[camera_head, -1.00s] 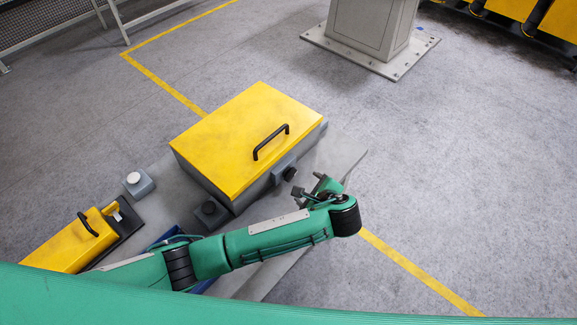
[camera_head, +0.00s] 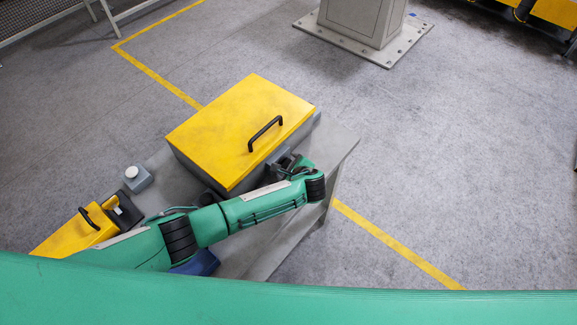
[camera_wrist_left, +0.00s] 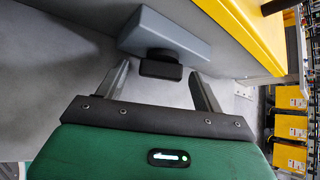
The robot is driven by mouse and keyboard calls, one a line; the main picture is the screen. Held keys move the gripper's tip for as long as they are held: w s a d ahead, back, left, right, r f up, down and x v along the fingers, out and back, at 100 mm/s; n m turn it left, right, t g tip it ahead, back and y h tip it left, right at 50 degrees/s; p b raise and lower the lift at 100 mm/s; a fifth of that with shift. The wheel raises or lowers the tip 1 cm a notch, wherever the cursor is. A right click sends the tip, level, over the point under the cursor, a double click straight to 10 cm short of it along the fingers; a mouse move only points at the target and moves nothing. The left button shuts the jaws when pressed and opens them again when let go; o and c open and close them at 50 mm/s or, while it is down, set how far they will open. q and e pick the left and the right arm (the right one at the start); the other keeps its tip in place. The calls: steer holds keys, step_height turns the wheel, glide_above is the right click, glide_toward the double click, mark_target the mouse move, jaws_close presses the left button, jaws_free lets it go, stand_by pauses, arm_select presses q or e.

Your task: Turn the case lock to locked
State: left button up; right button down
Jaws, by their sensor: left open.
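The case (camera_head: 238,130) has a yellow lid with a black handle and a grey body, and sits on a grey table. Its lock is a black knob (camera_wrist_left: 160,66) on a grey housing (camera_wrist_left: 165,36) on the case's front side. My left gripper (camera_head: 287,164) is at that front side and largely covers the lock in the head view. In the left wrist view, the gripper (camera_wrist_left: 159,72) is open, with one finger on either side of the knob and visible gaps. The knob's long side lies across the picture, from finger to finger. My right gripper is not in view.
A grey box with a white button (camera_head: 137,176) stands left of the case. A smaller yellow box (camera_head: 75,235) with a black handle is at the lower left. A blue object (camera_head: 200,263) shows below my arm. The table's right end (camera_head: 338,158) is bare.

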arm_select(q)
steer(key=c, duration=1)
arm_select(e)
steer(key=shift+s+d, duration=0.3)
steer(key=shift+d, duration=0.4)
